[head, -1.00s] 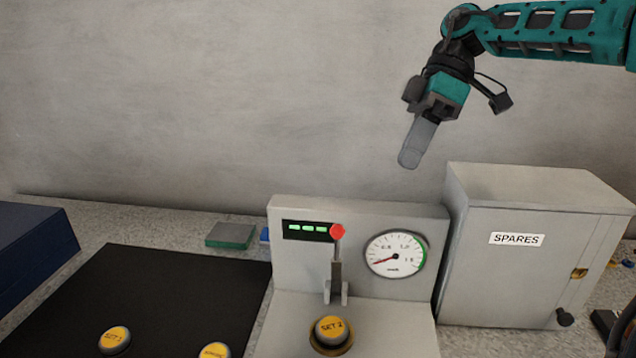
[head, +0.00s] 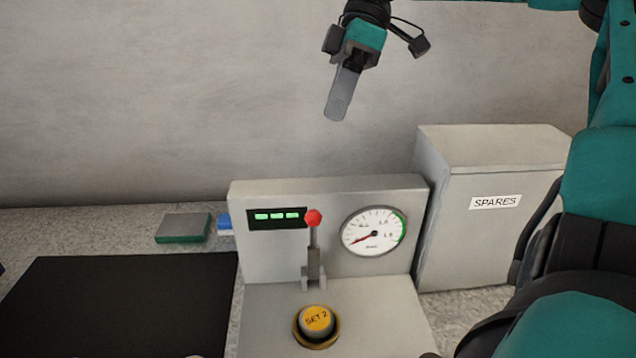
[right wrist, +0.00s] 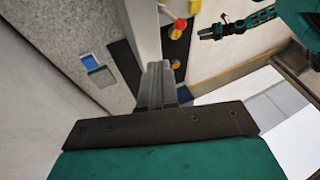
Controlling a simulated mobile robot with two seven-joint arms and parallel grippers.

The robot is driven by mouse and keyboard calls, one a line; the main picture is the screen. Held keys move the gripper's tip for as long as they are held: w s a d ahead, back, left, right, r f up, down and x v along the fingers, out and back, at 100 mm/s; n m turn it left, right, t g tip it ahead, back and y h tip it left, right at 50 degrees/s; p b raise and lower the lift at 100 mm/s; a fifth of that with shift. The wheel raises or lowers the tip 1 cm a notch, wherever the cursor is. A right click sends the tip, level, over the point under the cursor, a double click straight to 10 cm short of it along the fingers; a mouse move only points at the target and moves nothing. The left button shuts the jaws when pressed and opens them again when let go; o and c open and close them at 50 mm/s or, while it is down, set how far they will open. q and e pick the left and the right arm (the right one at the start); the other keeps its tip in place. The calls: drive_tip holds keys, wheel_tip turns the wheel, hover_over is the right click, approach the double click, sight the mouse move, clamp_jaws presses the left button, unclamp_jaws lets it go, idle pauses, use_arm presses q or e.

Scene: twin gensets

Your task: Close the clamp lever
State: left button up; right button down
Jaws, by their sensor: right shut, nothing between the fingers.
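The clamp lever (head: 313,255) stands upright on the front of the grey panel unit (head: 390,298), with a red knob (head: 314,218) at its top. The knob also shows near the top of the right wrist view (right wrist: 180,24). My right gripper (head: 338,112) is shut and empty, in the air above and slightly right of the knob in the head view, clear of it. Its fingers (right wrist: 157,85) point toward the unit in the right wrist view. My left gripper (right wrist: 208,33) shows small in that view; its jaws are too small to read.
A dial gauge (head: 374,232) and green-lit display (head: 277,217) flank the lever. A yellow SET 2 button (head: 317,319) sits below it. The SPARES cabinet (head: 490,165) stands close at right. A black mat (head: 120,300) and grey-green block (head: 183,228) lie left.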

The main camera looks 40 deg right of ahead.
drive_tip(key=x, duration=0.8)
drive_tip(key=shift+a+f+b, duration=0.1)
drive_tip(key=shift+f+b, duration=0.1)
drive_tip(key=shift+b, duration=0.1)
use_arm(q)
drive_tip(key=shift+f, duration=0.2)
use_arm(e)
drive_tip(key=shift+s+a+f, duration=1.3)
drive_tip(key=shift+s+a, duration=0.05)
drive_tip(key=shift+a, duration=0.15)
